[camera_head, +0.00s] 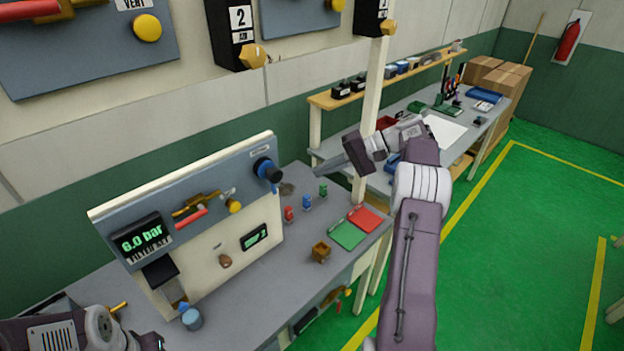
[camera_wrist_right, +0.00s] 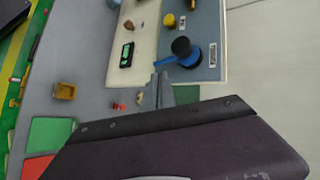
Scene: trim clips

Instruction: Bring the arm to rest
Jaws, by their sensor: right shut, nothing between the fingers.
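My right arm reaches in from the lower right of the head view. Its right gripper (camera_head: 320,172) points left, in the air above the back right part of the bench, with its fingers together and empty. In the wrist view the closed fingertips (camera_wrist_right: 162,82) show near the blue knob (camera_wrist_right: 184,52) of the panel; I cannot tell the gap between them. My left gripper (camera_head: 150,341) is partly in view at the bottom left edge, and its jaws are too cut off to read.
Red (camera_head: 288,213), blue (camera_head: 307,201) and green (camera_head: 323,190) clips stand on the grey bench. A green pad (camera_head: 347,235), a red pad (camera_head: 366,217) and a small brown box (camera_head: 320,252) lie nearer. The upright panel (camera_head: 185,185) stands left; a white post (camera_head: 375,95) rises behind my right wrist.

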